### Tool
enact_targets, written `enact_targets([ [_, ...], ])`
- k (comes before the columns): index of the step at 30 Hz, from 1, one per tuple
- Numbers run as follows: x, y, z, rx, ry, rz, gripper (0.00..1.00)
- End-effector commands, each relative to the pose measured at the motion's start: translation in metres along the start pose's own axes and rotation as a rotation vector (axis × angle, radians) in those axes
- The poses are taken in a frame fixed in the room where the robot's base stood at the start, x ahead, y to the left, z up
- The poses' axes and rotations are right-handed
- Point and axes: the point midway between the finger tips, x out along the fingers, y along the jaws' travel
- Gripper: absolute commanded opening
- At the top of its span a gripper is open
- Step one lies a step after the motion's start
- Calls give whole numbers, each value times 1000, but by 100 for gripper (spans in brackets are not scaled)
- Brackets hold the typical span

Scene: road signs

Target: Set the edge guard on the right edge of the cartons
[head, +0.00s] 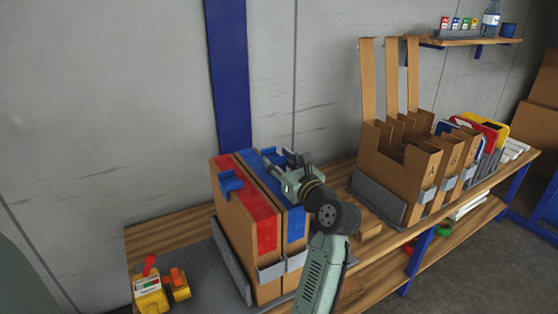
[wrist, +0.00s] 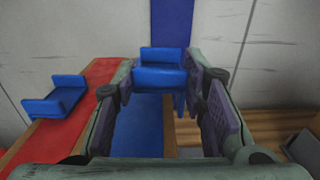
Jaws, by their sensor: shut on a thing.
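Two tall cartons (head: 236,235) stand side by side, the left one with red tape and the right one with blue tape. My gripper (head: 285,168) is over the top of the blue-taped carton. In the wrist view, my gripper (wrist: 163,92) is shut on a blue edge guard (wrist: 160,75), held between the fingers above the blue tape, near the right edge. Whether the guard touches the carton cannot be told. A second blue edge guard (head: 230,182) sits on the left edge of the red-taped carton; it also shows in the wrist view (wrist: 55,98).
The cartons stand in a grey metal holder (head: 230,262) on a wooden bench. Right of them is a cardboard file rack (head: 395,175) with tall upright strips. Yellow tape dispensers (head: 150,292) lie at the front left. A blue post (head: 229,75) is on the wall behind.

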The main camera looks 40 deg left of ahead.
Motion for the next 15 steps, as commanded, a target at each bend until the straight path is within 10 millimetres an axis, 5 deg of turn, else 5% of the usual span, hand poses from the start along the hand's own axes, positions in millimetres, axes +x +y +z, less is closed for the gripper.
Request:
enact_targets([
  [2, 0, 0, -4, 2, 7, 1, 11],
  [3, 0, 0, -4, 2, 8, 1, 40],
  [11, 0, 0, -6, 4, 12, 2, 57],
  [15, 1, 0, -7, 4, 13, 2, 58],
])
